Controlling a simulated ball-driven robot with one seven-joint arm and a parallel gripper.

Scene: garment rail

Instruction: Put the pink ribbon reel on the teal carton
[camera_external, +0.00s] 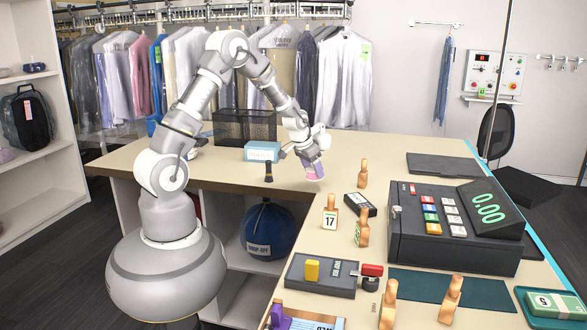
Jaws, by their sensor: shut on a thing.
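The pink ribbon reel (314,171) is at the end of my arm, just above the counter to the right of the teal carton. My gripper (309,160) is shut on it, and the fingers cover its upper part. The reel looks tilted. I cannot tell from this view whether its lower edge touches the counter. The teal carton (262,152) stands on the counter to the left of my gripper, with a pale label on its front. Its top looks bare.
A dark brush-like item (268,172) stands in front of the carton. A black mesh basket (243,128) is behind it. A wooden tag holder (363,174), a small black device (360,205) and a large cash register (455,225) are to the right. The counter behind my gripper is clear.

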